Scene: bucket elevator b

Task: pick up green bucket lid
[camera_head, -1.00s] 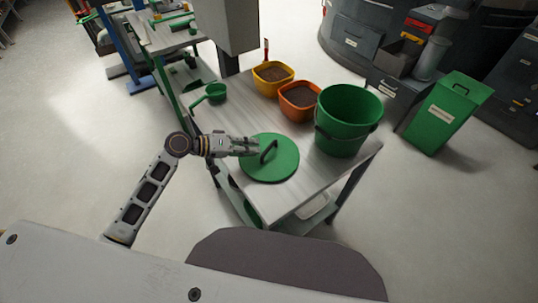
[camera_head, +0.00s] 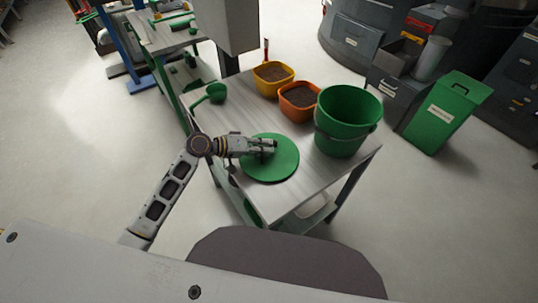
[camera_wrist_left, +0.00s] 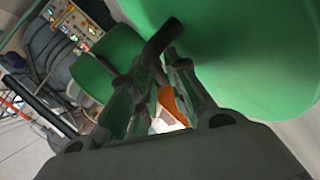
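The round green bucket lid (camera_head: 283,170) lies flat on the grey metal table. Its dark handle stands up from the middle; my left gripper mostly covers it in the head view. The handle (camera_wrist_left: 160,42) shows in the left wrist view, where the lid (camera_wrist_left: 255,60) fills the upper right. My left gripper (camera_head: 272,149) is over the lid at the handle. Its two fingers (camera_wrist_left: 155,75) are apart, with the handle between their tips; I cannot tell if they touch it. My right gripper is not in view.
A green bucket (camera_head: 345,125) stands right of the lid on the table (camera_head: 240,117). An orange container (camera_head: 299,103), a yellow container (camera_head: 273,80) and a green scoop (camera_head: 215,93) are behind. A green bin (camera_head: 447,115) stands on the floor at right.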

